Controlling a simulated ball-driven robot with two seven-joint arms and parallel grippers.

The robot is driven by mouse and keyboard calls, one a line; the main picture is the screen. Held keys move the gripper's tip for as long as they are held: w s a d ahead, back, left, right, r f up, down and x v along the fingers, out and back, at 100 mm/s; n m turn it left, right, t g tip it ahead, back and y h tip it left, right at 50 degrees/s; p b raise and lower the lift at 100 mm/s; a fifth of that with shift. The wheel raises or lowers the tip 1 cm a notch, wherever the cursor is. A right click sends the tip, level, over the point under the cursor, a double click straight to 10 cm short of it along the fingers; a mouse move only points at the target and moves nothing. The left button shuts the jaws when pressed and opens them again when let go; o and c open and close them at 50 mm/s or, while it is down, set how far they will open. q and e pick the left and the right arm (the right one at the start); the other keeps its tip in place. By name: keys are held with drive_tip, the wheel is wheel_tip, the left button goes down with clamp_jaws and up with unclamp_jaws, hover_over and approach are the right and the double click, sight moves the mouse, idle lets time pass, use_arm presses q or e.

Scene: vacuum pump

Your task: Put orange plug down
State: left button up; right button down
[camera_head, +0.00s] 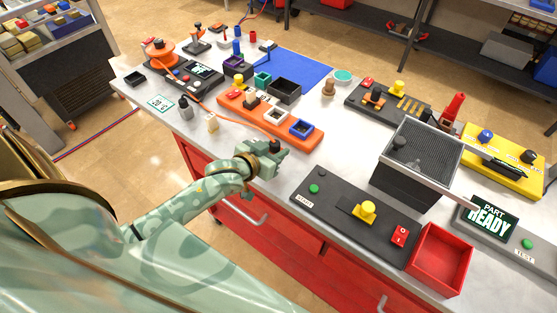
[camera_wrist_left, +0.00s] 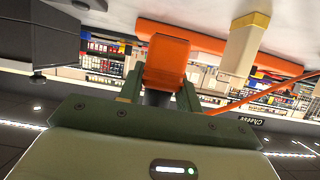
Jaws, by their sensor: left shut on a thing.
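My left gripper (camera_head: 272,152) is in front of the near edge of the orange board (camera_head: 309,141), over the worktop's front side. In the left wrist view its green fingers (camera_wrist_left: 160,92) are shut on the orange plug (camera_wrist_left: 167,60). The plug is hidden behind the gripper in the head view. An orange cable (camera_wrist_left: 250,97) runs off to the right in the wrist view, and an orange cable (camera_head: 232,120) crosses the worktop in the head view. My right gripper is not in view.
The orange board carries several small sockets, including a blue one (camera_head: 302,128). A black control panel (camera_head: 335,207) and a red bin (camera_head: 440,258) are to the right. Bare worktop (camera_head: 335,150) lies between board and panel.

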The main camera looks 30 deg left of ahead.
use_arm(q)
drive_tip(key=shift+w+d+f, duration=0.15)
drive_tip(key=shift+w+f, duration=0.05)
drive_tip(key=shift+f, duration=0.1)
drive_tip(key=f, duration=0.1)
drive_tip(key=f+b, duration=0.1)
drive_tip(key=f, duration=0.1)
drive_tip(key=shift+w+d+f+b, duration=0.15)
drive_tip(key=shift+d+f+b, duration=0.05)
drive_tip(key=shift+f+b, duration=0.1)
drive_tip(key=shift+r, duration=0.1)
drive_tip(key=o, duration=1)
